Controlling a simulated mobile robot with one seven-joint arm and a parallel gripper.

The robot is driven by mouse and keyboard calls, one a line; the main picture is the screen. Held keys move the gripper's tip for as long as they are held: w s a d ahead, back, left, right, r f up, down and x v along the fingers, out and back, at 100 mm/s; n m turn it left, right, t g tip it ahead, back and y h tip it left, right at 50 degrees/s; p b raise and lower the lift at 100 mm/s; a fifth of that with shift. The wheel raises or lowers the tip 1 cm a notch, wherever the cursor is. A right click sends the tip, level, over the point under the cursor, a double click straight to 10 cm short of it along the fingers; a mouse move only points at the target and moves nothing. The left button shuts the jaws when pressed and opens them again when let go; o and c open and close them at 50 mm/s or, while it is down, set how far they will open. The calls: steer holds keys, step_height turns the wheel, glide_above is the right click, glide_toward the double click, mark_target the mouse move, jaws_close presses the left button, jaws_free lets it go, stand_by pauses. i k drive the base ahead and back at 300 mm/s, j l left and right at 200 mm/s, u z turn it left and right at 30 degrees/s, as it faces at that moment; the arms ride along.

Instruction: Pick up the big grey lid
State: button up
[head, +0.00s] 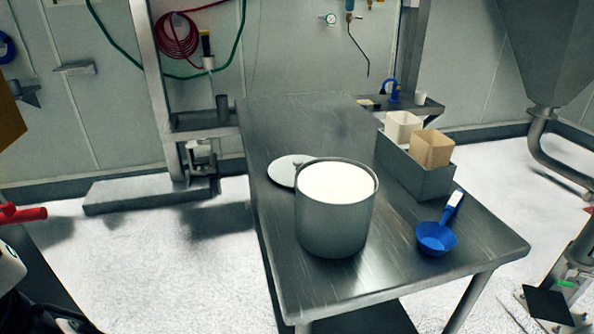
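The big grey lid (283,172) lies flat on the metal table (306,119), a round pale disc with a small knob on top. It is behind and left of a large grey pot (335,228), near the table's left edge. The pot is open and full of white powder (338,183). My gripper is not in view.
A blue scoop (436,238) with a white-tipped handle lies at the front right of the table. A grey box (433,183) holding a white container (402,127) and a tan container (432,148) stands at the right edge. The table's back left is clear.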

mark_target(281, 171)
steer(key=l+u, duration=0.2)
steer(key=u, duration=0.25)
steer(key=l+u, duration=0.2)
steer(key=u, duration=0.2)
steer(key=l+u, duration=0.2)
steer(key=u, duration=0.25)
steer(key=l+u, duration=0.15)
steer(key=l, duration=0.15)
steer(key=k+l+u, duration=0.1)
steer(key=l, duration=0.2)
steer(key=k+l+u, duration=0.15)
steer(key=l, duration=0.55)
steer(key=i+l, duration=0.1)
steer(key=l, duration=0.35)
steer(key=i, duration=0.15)
